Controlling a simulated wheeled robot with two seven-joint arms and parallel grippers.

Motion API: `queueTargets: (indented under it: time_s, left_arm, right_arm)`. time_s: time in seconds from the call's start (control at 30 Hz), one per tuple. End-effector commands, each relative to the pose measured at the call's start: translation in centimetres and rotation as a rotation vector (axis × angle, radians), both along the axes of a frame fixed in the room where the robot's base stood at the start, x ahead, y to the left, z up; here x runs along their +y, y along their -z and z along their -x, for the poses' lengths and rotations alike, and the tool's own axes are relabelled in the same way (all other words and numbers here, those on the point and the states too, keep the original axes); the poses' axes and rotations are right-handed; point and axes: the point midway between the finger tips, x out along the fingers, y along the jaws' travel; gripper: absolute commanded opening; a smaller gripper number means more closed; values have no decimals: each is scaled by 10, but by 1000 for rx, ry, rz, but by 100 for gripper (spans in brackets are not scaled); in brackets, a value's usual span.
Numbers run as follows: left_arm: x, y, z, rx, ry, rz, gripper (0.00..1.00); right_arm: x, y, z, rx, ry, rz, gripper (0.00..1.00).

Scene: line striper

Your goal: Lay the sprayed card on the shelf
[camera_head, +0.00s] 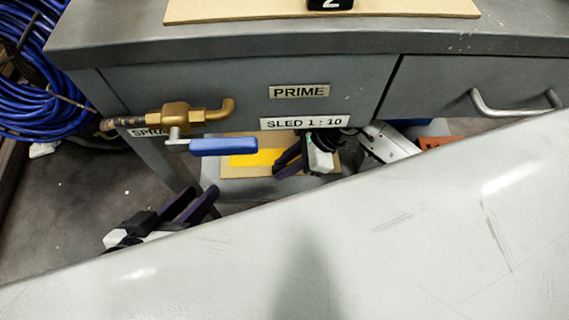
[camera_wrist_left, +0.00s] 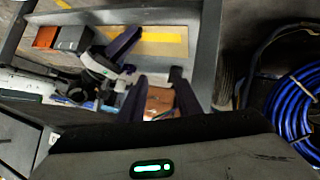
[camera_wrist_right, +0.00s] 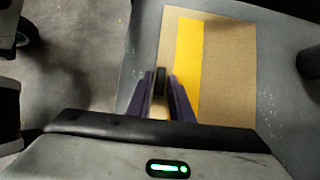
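The card (camera_head: 258,160) is tan with a yellow stripe. It lies on a grey surface (camera_head: 215,172) low under the cabinet. The card fills much of the right wrist view (camera_wrist_right: 225,80) and looks flat there. My right gripper (camera_head: 287,163) is at the card's edge; in its wrist view the purple fingers (camera_wrist_right: 164,95) stand close around a small dark piece and a tan part. I cannot tell whether they clamp it. My left gripper (camera_head: 192,205) is lower left of the card, its fingers (camera_wrist_left: 158,95) apart, with nothing seen held.
A brass valve with a blue handle (camera_head: 223,146) sticks out in front of the cabinet (camera_head: 240,85). A large pale panel (camera_head: 330,235) covers the lower head view. A blue hose coil (camera_head: 40,60) is at left. Orange (camera_wrist_left: 46,37) and grey blocks (camera_wrist_left: 74,39) are beside the card.

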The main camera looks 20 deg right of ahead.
Motion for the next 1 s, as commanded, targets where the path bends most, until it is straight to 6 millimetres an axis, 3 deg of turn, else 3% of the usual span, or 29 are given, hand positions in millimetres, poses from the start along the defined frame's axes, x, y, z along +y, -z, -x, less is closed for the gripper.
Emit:
queueTargets:
  time_s: [0.47, 0.63, 0.77, 1.0]
  left_arm:
    - [0, 0, 0, 0, 0, -2, 31]
    - [2, -4, 0, 6, -1, -16, 31]
    - [7, 3, 2, 32, 0, -54, 31]
    - [13, 17, 5, 69, 0, -92, 31]
  right_arm:
    - [0, -1, 0, 0, 0, 0, 29]
    - [-7, -14, 1, -2, 1, 3, 29]
    - [-23, -33, 6, 1, 1, 6, 29]
    - [-81, -28, 24, 2, 2, 8, 29]
